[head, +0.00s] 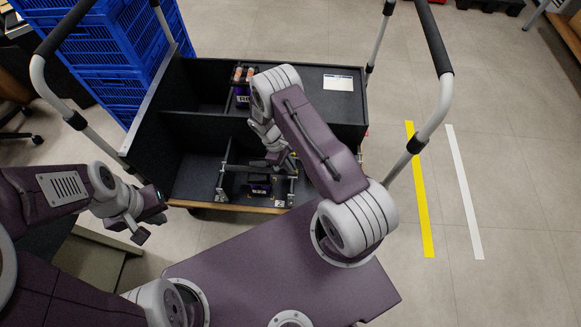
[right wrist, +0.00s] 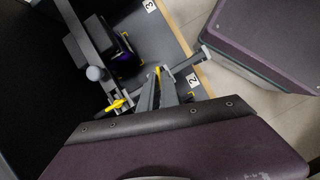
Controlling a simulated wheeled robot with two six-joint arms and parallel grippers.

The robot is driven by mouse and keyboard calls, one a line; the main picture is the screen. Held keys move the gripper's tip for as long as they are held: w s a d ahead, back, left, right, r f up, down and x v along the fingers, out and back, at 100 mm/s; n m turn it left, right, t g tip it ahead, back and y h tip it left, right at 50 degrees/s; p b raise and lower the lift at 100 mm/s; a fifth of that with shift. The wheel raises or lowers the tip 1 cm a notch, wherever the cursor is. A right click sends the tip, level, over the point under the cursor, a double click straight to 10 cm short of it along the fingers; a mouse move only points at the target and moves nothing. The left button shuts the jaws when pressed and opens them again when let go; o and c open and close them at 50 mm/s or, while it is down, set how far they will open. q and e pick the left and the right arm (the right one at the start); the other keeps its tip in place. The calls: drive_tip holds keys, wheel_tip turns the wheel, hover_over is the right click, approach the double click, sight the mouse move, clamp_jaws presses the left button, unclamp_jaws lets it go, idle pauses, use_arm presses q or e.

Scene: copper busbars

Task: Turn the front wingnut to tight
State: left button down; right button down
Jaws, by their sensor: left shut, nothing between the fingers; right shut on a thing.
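My right gripper (head: 283,163) reaches down into the front part of the dark cart (head: 190,150), at the right-hand clamp stand by label 2. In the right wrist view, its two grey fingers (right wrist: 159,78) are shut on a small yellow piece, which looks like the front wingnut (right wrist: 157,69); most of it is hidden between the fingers. A second yellow wingnut (right wrist: 117,104) shows farther left on a grey post, apart from the fingers. My left gripper (head: 150,227) is shut and empty, outside the cart at its front left.
A dark block with purple sides (head: 260,187) sits between the clamp stands. A left stand (head: 222,182) is beside it. Another purple block with orange-topped parts (head: 243,75) stands in the back compartment. Cart handles (head: 437,95) rise at the sides; blue crates (head: 115,50) stand behind left.

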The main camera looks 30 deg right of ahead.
drive_tip(key=m, duration=0.2)
drive_tip(key=m+y, duration=0.1)
drive_tip(key=shift+w+d+m+g, duration=0.1)
drive_tip(key=shift+d+m+g, duration=0.05)
drive_tip(key=shift+m+g, duration=0.2)
drive_tip(key=m+y, duration=0.1)
drive_tip(key=m, duration=0.2)
drive_tip(key=shift+d+m+y+b, duration=0.15)
drive_tip(key=shift+m+y+b, duration=0.2)
drive_tip(key=shift+y, duration=0.05)
drive_tip(key=m+y, duration=0.1)
drive_tip(key=m, duration=0.2)
drive_tip(key=shift+d, duration=0.15)
drive_tip(key=shift+d+m+y+p, duration=0.15)
drive_tip(key=shift+m+y+p, duration=0.45)
drive_tip(key=shift+m, duration=1.5)
drive_tip(key=c, duration=1.6)
unclamp_jaws()
